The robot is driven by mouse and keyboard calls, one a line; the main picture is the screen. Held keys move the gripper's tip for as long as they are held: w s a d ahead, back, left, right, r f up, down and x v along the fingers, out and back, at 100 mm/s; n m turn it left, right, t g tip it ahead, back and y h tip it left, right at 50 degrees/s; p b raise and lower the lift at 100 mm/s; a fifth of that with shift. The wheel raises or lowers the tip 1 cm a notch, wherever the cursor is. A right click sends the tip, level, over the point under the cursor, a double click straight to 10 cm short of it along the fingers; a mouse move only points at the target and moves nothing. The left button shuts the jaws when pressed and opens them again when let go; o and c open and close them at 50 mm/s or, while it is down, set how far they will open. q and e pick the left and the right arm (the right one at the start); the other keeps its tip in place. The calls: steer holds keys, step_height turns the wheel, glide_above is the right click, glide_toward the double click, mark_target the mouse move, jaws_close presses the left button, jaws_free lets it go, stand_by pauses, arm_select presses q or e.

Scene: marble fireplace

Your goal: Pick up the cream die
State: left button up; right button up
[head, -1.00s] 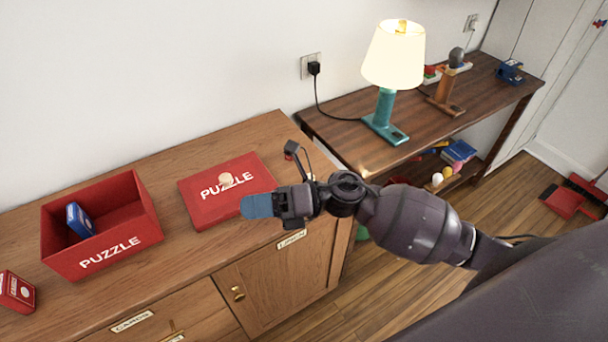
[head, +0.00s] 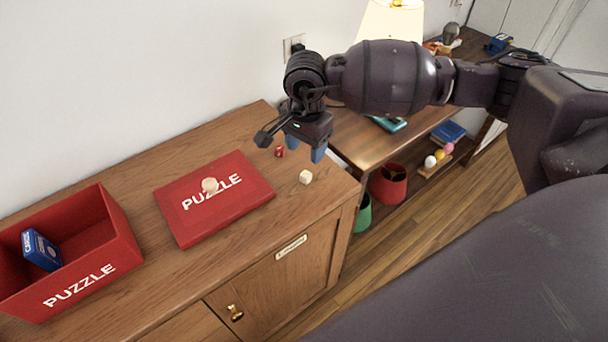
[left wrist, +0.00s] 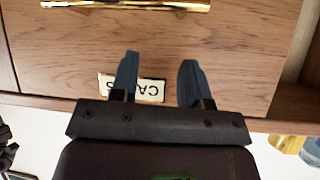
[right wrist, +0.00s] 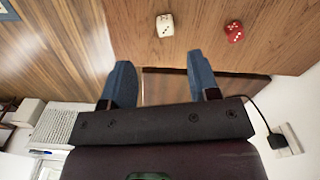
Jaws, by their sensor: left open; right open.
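The cream die (head: 305,177) sits on the wooden cabinet top, near its right end, in the head view. It also shows in the right wrist view (right wrist: 165,25), above and between the fingertips, apart from them. My right gripper (head: 305,152) is open and empty, above the cabinet top and just behind the die in the head view. My left gripper (left wrist: 159,75) is open and empty in front of a wooden drawer front with a label; it is not in the head view.
A red die (head: 280,152) lies close to the cream die; it also shows in the right wrist view (right wrist: 234,31). A red puzzle lid (head: 240,198) with a small round cream piece (head: 210,185) lies to the left. An open red puzzle box (head: 118,238) holds a blue card box (head: 41,250).

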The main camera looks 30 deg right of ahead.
glide_above(306, 174)
steer(key=s, duration=0.1)
steer(key=f, duration=0.4)
steer(key=shift+a+f, duration=0.35)
steer(key=shift+w+d+f+b, duration=0.1)
steer(key=shift+w+f+b, duration=0.05)
steer(key=shift+f, duration=0.7)
steer(key=shift+w+d+f+b, duration=0.1)
steer(key=shift+w+d+f, duration=0.1)
steer(key=shift+f, duration=0.7)
steer(key=shift+w+d+f+b, duration=0.1)
steer(key=shift+w+f+b, duration=0.05)
steer(key=shift+f, duration=0.7)
steer(key=c, duration=1)
steer(key=shift+r, duration=0.1)
step_height(306, 174, up, 20)
steer(key=shift+f+p, duration=0.1)
steer(key=shift+p, duration=0.65)
